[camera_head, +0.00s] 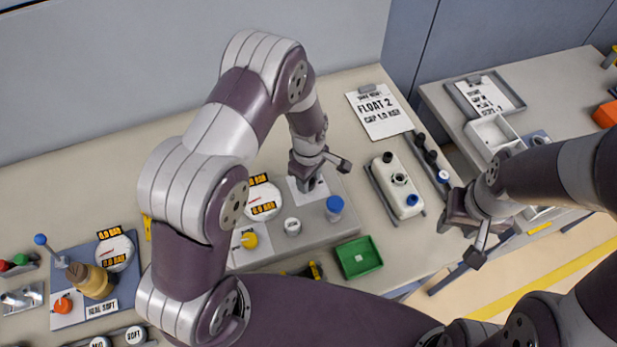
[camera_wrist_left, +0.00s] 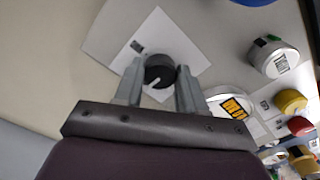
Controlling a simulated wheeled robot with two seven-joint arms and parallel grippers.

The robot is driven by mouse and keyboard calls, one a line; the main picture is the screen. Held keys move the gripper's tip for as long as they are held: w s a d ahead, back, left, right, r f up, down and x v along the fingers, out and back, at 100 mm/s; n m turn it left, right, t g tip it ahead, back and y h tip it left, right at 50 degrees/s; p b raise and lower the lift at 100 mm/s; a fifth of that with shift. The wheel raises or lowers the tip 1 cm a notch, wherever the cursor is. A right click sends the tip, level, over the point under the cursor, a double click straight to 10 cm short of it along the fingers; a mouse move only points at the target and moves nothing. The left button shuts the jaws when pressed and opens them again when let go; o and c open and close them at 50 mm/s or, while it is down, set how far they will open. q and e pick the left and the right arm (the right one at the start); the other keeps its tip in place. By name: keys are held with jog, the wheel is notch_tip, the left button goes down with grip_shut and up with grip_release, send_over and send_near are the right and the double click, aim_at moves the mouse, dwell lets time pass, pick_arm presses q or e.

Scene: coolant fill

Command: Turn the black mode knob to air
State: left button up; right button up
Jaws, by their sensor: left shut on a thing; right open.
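The black mode knob (camera_wrist_left: 159,71) sits on a white label plate (camera_wrist_left: 190,50) in the left wrist view, with a pale pointer mark on its face. My left gripper (camera_wrist_left: 158,80) has one finger on each side of the knob and is shut on it. In the head view my left gripper (camera_head: 308,180) reaches down onto the grey panel, and the knob is hidden beneath it. My right gripper (camera_head: 462,235) is open and empty, over the table's right front edge.
Near the left gripper are a gauge with yellow readouts (camera_head: 262,203), a blue cap (camera_head: 334,205), a white cap (camera_head: 292,227) and a yellow knob (camera_head: 249,240). A green tray (camera_head: 358,257) and a white tank (camera_head: 398,186) stand to the right.

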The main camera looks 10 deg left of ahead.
pick_arm(q)
jog(key=shift+w+r, duration=0.15)
jog(key=shift+w, duration=0.05)
dwell(0.4)
jog(key=o, duration=1.1)
jog(key=shift+c, duration=0.2)
jog(key=shift+s, duration=0.15)
notch_tip(320, 180, up, 13)
jog(key=b, duration=0.3)
jog(key=shift+f, duration=0.2)
